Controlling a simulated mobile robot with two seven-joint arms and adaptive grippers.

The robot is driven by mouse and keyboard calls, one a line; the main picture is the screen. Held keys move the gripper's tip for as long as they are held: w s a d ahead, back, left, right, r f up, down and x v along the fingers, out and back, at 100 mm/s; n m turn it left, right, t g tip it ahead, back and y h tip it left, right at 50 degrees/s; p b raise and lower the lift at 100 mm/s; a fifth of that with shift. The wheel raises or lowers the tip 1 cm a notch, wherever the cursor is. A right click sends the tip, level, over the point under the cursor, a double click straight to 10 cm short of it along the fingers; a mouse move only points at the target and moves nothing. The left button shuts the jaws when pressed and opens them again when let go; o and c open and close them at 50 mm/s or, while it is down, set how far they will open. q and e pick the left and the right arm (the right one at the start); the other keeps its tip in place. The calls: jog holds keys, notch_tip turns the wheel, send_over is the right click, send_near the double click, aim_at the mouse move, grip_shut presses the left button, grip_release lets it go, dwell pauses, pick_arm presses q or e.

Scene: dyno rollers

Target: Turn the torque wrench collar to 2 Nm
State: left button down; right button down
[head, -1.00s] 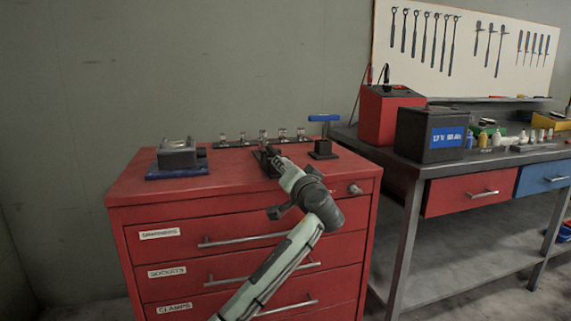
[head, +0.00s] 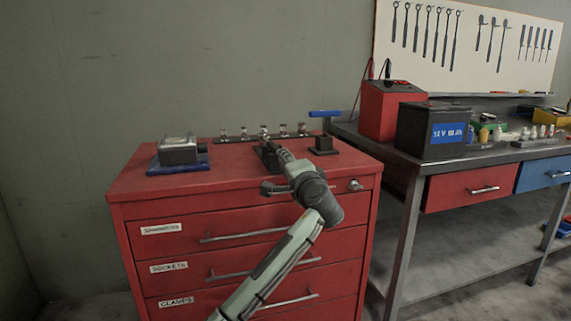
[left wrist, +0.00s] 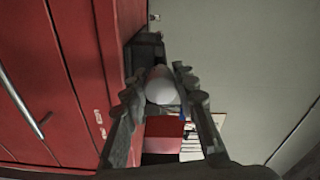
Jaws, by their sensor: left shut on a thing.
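My left gripper (head: 268,152) reaches over the red cabinet top to a dark stand near the middle; from the head it is small and partly hidden by my own wrist. In the left wrist view my left gripper (left wrist: 158,82) has its two fingers on either side of a pale, rounded, cylindrical end, which looks like the torque wrench collar (left wrist: 161,91). The fingers are shut on it. The rest of the wrench and any scale marks on it cannot be made out. My right gripper is not in view.
A row of small metal sockets (head: 243,136) stands along the cabinet's back. A blue T-handle tool (head: 326,114) stands to the right, a grey block on a blue base (head: 178,155) to the left. A workbench with a battery (head: 433,133) adjoins on the right.

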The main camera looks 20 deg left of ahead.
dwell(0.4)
pick_arm(q)
jog(key=c, duration=1.2)
grip_release()
jog(key=shift+o, duration=0.2)
jog(key=v, duration=1.2)
